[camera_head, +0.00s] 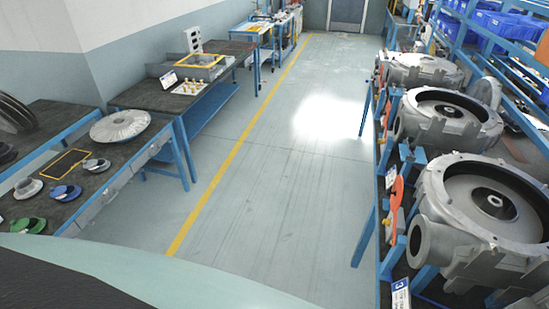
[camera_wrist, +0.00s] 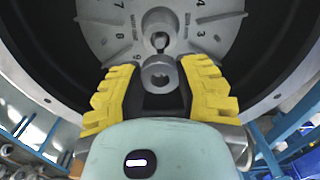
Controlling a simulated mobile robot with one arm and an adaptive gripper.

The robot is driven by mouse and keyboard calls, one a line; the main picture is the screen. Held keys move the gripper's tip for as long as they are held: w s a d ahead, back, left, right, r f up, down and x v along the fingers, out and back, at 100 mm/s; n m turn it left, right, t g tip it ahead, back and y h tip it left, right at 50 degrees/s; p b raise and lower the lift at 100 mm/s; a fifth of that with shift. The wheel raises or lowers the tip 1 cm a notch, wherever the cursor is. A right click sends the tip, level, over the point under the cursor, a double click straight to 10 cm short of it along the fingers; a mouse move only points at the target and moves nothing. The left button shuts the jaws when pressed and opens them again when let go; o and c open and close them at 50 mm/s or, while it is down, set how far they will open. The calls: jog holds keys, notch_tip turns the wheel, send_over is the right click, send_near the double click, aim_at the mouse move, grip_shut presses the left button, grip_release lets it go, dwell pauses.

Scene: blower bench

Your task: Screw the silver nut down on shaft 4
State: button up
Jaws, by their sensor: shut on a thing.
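In the wrist view my gripper (camera_wrist: 160,78) has two yellow ribbed fingers. Just beyond the nut a metal shaft end (camera_wrist: 159,41) stands out of the middle of a grey plate (camera_wrist: 108,43) marked with numbers. The nut and the shaft look close together, but I cannot tell whether they touch. The plate sits inside a round housing with a dark inner wall. I cannot tell from the frames which housing holds shaft 4. My gripper does not show in the head view.
In the head view, grey blower housings (camera_head: 430,192) stand along the right bench. Left benches hold a silver disc (camera_head: 119,126), small coloured parts (camera_head: 66,191) and a grey tray (camera_head: 210,72). The floor (camera_head: 290,180) between is clear.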

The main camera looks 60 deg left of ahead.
dwell(0.5)
notch_tip(320, 180, down, 5)
jog(key=b, duration=0.4)
jog(key=shift+a+b, duration=0.1)
jog(key=shift+b, duration=0.3)
jog(key=shift+f+m+b, duration=0.3)
jog(key=shift+f+b, duration=0.55)
dwell(1.7)
dwell(0.4)
jog(key=m, duration=0.4)
jog(key=shift+w+m, duration=0.1)
jog(key=shift+m, duration=0.3)
jog(key=m+b, duration=0.1)
jog(key=m, duration=0.2)
jog(key=shift+b, duration=0.4)
jog(key=shift+f+m+b, duration=0.1)
jog(key=shift+m+b, duration=2.05)
jog(key=shift+m, duration=0.85)
jog(key=shift+m+b, duration=0.95)
jog(key=shift+m, duration=0.75)
